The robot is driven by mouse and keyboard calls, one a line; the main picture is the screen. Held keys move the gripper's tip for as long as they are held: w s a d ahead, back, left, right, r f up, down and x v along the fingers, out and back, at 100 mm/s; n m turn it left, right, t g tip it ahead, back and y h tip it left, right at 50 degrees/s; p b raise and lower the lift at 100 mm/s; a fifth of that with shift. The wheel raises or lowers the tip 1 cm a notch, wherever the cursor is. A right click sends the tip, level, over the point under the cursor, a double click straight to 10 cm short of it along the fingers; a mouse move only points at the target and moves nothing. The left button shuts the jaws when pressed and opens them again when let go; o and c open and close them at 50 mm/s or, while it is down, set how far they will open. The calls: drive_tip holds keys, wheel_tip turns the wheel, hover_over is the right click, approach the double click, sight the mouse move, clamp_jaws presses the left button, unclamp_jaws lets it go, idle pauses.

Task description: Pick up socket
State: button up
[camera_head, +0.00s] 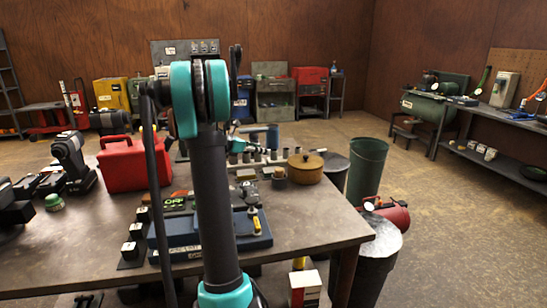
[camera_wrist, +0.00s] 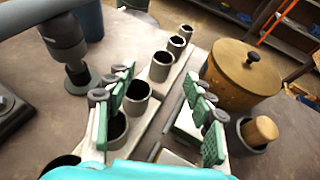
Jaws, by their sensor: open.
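Several grey metal sockets stand upright in a row in the wrist view, the smaller ones (camera_wrist: 177,46) farther off and the larger ones (camera_wrist: 138,97) nearer. The same row (camera_head: 258,155) shows on the workbench in the head view. My gripper (camera_wrist: 162,88) is open, with green-padded fingers on either side of the row's near part. The left finger overlaps the nearest sockets and partly hides them. I see nothing held between the fingers. Contact with a socket cannot be told.
A round wooden pot with a lid (camera_wrist: 243,75) and a cup with a wooden plug (camera_wrist: 260,132) stand right of the gripper. A dark tool (camera_wrist: 68,45) stands at left. On the workbench (camera_head: 310,225) are a red case (camera_head: 125,165) and a blue tray (camera_head: 260,240).

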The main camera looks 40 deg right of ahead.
sight(274, 154)
drive_tip(key=x, duration=0.7)
drive_tip(key=shift+s, duration=0.2)
clamp_jaws()
idle(0.4)
